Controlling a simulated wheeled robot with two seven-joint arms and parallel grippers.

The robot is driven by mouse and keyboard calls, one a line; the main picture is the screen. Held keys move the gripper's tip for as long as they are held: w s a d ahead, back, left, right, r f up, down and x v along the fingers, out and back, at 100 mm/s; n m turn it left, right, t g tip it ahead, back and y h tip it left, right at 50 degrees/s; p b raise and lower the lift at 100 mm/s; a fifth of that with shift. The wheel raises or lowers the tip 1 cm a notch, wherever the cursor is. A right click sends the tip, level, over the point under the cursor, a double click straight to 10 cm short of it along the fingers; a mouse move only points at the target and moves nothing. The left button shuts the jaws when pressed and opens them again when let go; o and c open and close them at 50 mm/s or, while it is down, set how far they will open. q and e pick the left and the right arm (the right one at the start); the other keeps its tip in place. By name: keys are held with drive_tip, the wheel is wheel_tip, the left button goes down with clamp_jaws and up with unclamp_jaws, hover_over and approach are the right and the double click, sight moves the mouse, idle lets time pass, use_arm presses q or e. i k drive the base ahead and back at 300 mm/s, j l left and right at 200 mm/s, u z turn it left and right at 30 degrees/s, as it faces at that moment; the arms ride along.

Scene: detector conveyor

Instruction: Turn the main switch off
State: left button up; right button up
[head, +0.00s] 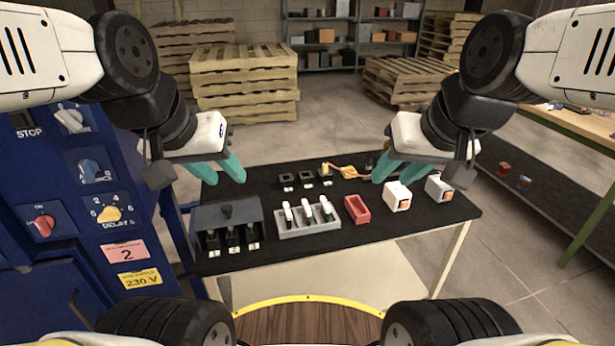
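A blue control panel (90,190) stands at the left. A red knob (43,222) with an "ON" label above it sits at its left. A yellow dial (108,213) is marked "DELAY". I cannot clearly read which one is the main switch. My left gripper (224,172) is open and empty, right of the panel and apart from it. My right gripper (396,172) is open and empty above the right part of the black table.
The black table (340,245) holds a grey rack (300,222), a red bin (357,209), white boxes with orange switches (398,196), and a dark grey holder (222,215). Pallets (245,85) and shelving stand behind. A workbench (580,125) is at the right.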

sight(44, 224)
drive_tip(key=u, duration=1.9)
